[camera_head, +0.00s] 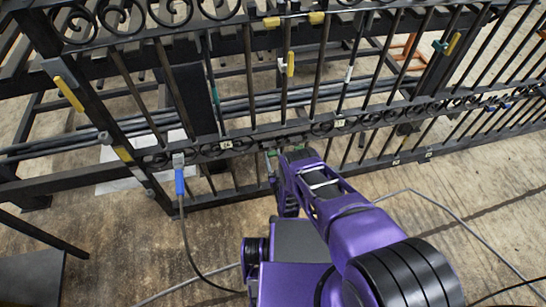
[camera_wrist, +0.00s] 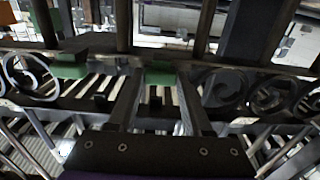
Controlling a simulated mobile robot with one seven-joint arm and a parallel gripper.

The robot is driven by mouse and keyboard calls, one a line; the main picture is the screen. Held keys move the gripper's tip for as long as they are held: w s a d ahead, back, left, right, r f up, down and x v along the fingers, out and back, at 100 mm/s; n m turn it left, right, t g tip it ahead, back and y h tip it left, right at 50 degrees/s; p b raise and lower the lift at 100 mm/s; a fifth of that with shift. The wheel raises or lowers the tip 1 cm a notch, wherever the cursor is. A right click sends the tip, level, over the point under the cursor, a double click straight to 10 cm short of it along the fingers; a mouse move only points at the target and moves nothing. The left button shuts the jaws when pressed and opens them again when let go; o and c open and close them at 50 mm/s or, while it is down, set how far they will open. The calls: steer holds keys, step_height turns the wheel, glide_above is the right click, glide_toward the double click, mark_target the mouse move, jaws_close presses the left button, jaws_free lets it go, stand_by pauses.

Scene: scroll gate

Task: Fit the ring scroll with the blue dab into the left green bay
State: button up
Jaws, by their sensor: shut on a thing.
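My gripper (camera_wrist: 160,78) is at the scroll band of the black gate, with its two fingers reaching up to the band in the wrist view. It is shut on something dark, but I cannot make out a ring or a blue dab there. One green patch (camera_wrist: 158,76) shows between the fingertips and another green patch (camera_wrist: 70,67) to their left, both on the rail. Black scrolls (camera_wrist: 226,88) stand to the right of the fingers, and a scroll (camera_wrist: 28,76) stands to the left. In the head view my arm largely hides the gripper.
The gate's scroll band (camera_head: 340,122) runs across the head view. A blue-handled piece on a cable (camera_head: 180,181) hangs at the left. Small blue marks (camera_head: 491,108) show on the band at the right. The floor in front is mostly clear.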

jaws_close()
stand_by(0.9)
